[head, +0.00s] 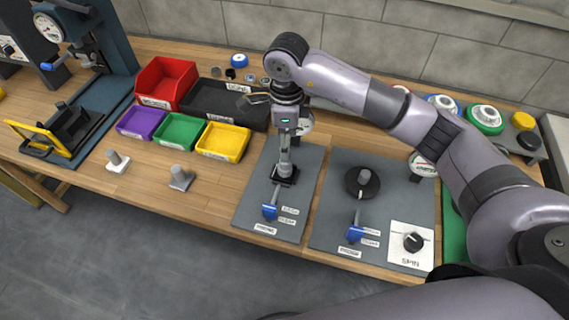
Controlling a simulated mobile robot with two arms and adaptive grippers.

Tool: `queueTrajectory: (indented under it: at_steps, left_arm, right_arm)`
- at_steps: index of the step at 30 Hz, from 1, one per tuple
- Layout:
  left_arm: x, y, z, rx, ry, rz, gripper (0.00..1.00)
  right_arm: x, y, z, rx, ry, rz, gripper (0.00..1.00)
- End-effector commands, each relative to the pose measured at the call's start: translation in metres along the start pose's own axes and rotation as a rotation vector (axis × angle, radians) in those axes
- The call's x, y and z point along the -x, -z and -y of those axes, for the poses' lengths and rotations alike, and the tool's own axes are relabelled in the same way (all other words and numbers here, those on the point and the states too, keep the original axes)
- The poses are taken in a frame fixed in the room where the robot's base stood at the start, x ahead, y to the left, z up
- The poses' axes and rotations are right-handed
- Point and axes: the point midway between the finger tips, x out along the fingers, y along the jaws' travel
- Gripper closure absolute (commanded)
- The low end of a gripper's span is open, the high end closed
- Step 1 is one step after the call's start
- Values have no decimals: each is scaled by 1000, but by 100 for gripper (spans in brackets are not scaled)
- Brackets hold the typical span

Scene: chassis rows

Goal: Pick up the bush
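My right arm comes in from the right and bends down over the middle of the bench. My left gripper is not in view. I cannot tell for sure which part is the bush. Several small round parts (250,78) lie behind the gripper, near the back of the bench. Two grey pegs (181,176) stand on small plates at the left front.
A red bin (165,80), a black bin (215,100), and purple, green and yellow trays (222,141) stand left of the arm. Grey mats (325,215) with blue-handled fixtures lie in front. Gauges and a green ring (486,119) stand at the right. The left front wood is mostly clear.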

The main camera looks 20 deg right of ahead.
Motion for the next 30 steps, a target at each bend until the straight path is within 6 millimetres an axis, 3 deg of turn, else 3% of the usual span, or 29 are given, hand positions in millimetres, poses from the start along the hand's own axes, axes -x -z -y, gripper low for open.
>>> queueTrajectory:
  at_steps: [6, 15, 24, 30]
  left_arm:
    - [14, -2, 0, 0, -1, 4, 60]
    - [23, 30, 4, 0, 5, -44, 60]
    - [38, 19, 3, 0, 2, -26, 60]
    - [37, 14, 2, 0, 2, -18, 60]
  right_arm:
    - [-41, 0, -1, 0, -4, -1, 44]
    - [-64, -1, 1, 0, -3, -1, 44]
    - [-105, -3, 6, -1, -1, 1, 44]
    - [-109, -3, 7, 0, 1, 3, 44]
